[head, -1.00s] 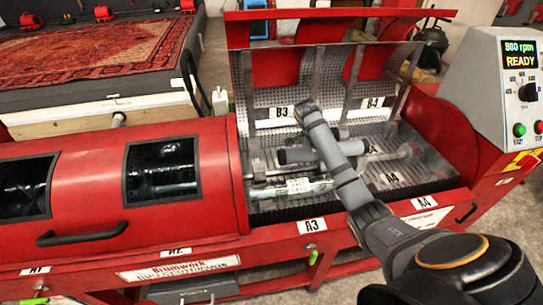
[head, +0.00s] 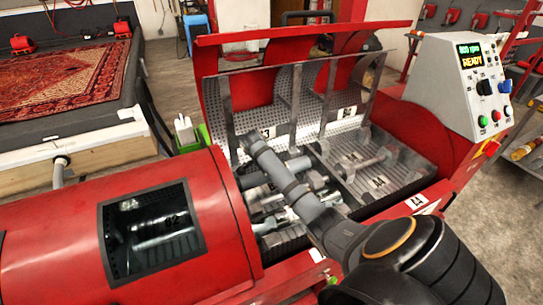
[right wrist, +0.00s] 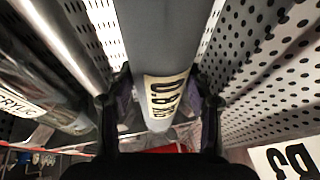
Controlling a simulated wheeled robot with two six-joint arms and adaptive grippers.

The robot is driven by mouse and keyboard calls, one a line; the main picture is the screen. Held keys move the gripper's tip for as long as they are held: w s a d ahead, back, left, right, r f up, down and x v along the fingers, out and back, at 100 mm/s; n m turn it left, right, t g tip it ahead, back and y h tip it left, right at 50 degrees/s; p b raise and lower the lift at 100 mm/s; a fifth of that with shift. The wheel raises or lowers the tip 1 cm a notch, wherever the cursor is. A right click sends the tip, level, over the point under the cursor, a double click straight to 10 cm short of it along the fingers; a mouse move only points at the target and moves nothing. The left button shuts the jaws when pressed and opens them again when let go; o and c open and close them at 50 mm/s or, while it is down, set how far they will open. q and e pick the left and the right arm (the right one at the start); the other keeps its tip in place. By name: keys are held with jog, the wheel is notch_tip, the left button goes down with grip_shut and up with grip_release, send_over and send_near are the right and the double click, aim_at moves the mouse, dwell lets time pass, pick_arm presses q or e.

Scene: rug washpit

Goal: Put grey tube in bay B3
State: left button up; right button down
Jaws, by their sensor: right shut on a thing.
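The grey tube (right wrist: 160,40) carries a cream printed label and lies between the two dark fingers of my right gripper (right wrist: 164,88), which is shut on it. In the head view the grey tube (head: 298,164) shows on both sides of my right arm, over the left part of the open drum. My arm hides the gripper there. Bay B3 is marked by a white label (head: 267,132) on the perforated back wall, partly covered by my arm. A white label (right wrist: 284,161) shows at the lower right of the wrist view. Whether the tube touches the bay floor cannot be told. My left gripper is out of view.
Shiny tubes (head: 270,222) lie in the front left bay. Metal dividers and the raised red lid (head: 300,30) stand behind. The control panel (head: 468,85) reads READY. A closed red cover (head: 130,215) is at left.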

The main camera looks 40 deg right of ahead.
notch_tip(320, 180, down, 3)
jog(key=shift+f, duration=0.4)
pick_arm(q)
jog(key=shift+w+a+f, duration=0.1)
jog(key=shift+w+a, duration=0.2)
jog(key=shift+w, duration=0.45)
pick_arm(e)
jog(key=shift+r, duration=0.1)
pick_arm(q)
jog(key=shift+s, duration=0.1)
pick_arm(e)
jog(key=c, duration=0.5)
grip_release()
jog(key=shift+s+f, duration=0.1)
jog(key=shift+f, duration=0.1)
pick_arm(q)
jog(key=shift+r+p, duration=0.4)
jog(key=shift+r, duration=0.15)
pick_arm(e)
jog(key=v, duration=1.2)
jog(key=shift+d+r, duration=0.1)
jog(key=shift+r, duration=0.1)
